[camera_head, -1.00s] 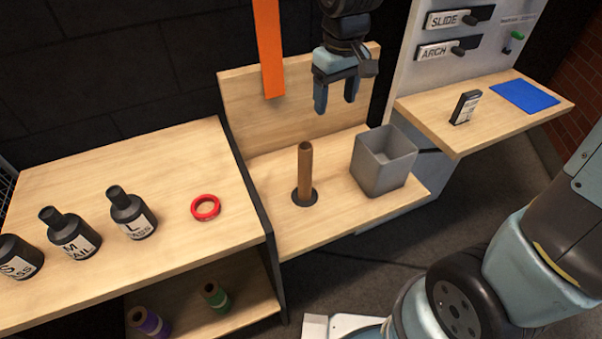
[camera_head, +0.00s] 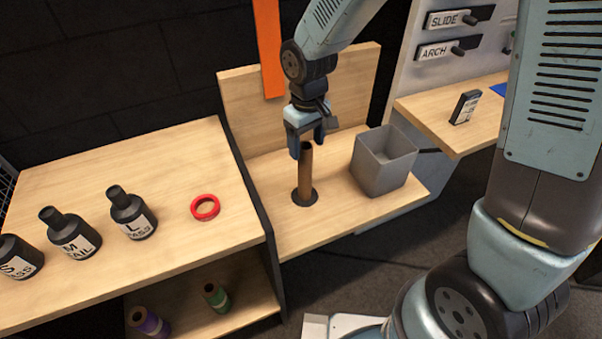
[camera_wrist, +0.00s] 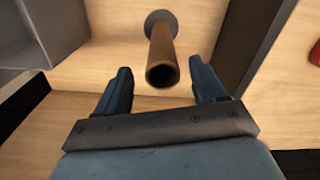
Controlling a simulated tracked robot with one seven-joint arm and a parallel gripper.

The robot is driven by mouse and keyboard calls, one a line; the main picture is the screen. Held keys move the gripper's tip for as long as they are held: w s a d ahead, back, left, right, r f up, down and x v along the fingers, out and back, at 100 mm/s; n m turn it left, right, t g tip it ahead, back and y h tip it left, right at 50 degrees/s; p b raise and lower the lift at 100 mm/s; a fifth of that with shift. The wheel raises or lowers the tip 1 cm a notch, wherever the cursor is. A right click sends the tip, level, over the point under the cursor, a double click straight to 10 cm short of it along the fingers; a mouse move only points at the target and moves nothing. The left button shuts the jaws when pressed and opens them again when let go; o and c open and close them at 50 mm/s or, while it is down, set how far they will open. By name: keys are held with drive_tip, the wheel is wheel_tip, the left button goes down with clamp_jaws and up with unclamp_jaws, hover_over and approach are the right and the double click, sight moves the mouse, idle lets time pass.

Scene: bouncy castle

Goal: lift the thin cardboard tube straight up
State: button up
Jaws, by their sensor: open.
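The thin cardboard tube (camera_head: 304,174) is brown and stands upright on a dark round base (camera_head: 305,197) on the lower wooden shelf. My gripper (camera_head: 307,147) is open and points down at the tube's top end. In the wrist view the tube (camera_wrist: 163,55) shows its open top rim just ahead of the gap between the fingers (camera_wrist: 162,85), one finger on each side. The fingers look apart from the tube, and nothing is held.
A grey square bin (camera_head: 383,162) stands right of the tube. A wooden back panel (camera_head: 240,100) with an orange strip (camera_head: 268,50) rises behind. The left table holds a red ring (camera_head: 205,207) and several dark labelled bottles (camera_head: 132,212).

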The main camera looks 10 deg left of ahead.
sight(305, 157)
drive_tip(key=shift+a+f, duration=0.15)
drive_tip(key=shift+f, duration=1.2)
drive_tip(key=shift+a+f, duration=0.1)
drive_tip(key=shift+f, duration=1.25)
clamp_jaws()
